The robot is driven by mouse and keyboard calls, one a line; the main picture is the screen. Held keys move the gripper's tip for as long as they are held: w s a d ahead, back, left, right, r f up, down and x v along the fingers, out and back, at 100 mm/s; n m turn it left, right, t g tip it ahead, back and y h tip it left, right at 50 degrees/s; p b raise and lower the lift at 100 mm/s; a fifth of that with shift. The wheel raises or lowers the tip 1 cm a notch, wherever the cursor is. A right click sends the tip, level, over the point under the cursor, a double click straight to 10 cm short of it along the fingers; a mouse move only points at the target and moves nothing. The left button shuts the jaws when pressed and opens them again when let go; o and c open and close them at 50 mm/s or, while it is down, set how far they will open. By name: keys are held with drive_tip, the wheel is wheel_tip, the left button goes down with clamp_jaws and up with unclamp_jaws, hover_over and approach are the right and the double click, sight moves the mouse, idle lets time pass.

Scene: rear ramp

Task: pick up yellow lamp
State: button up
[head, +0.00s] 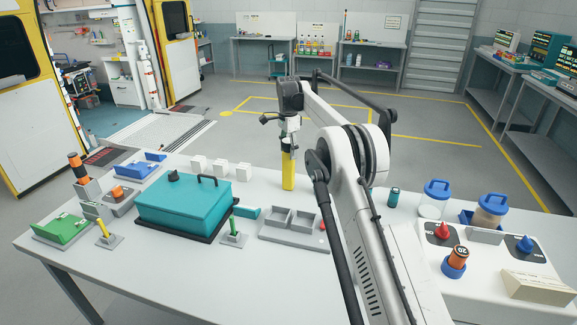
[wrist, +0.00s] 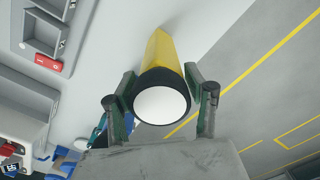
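The yellow lamp (head: 288,172) stands upright near the far edge of the table, a tall yellow body with a dark upper part. In the wrist view I look down on the lamp (wrist: 162,103), with its round white top, black rim and yellow side. My gripper (head: 287,143) is over its upper end, pointing down. In the wrist view the two fingers of my gripper (wrist: 160,98) are on either side of the lamp. A narrow gap shows at the left finger; the right finger is very close, and I cannot tell whether it touches.
A teal box (head: 184,208) stands left of the lamp, with several white cubes (head: 220,169) behind it. A grey divided tray (head: 291,228) is in front of the lamp. A control panel with knobs (head: 485,262) is at the right. Open floor lies beyond the table.

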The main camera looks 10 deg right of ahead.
drive_tip(key=c, duration=0.8)
clamp_jaws()
drive_tip(key=shift+r, duration=0.15)
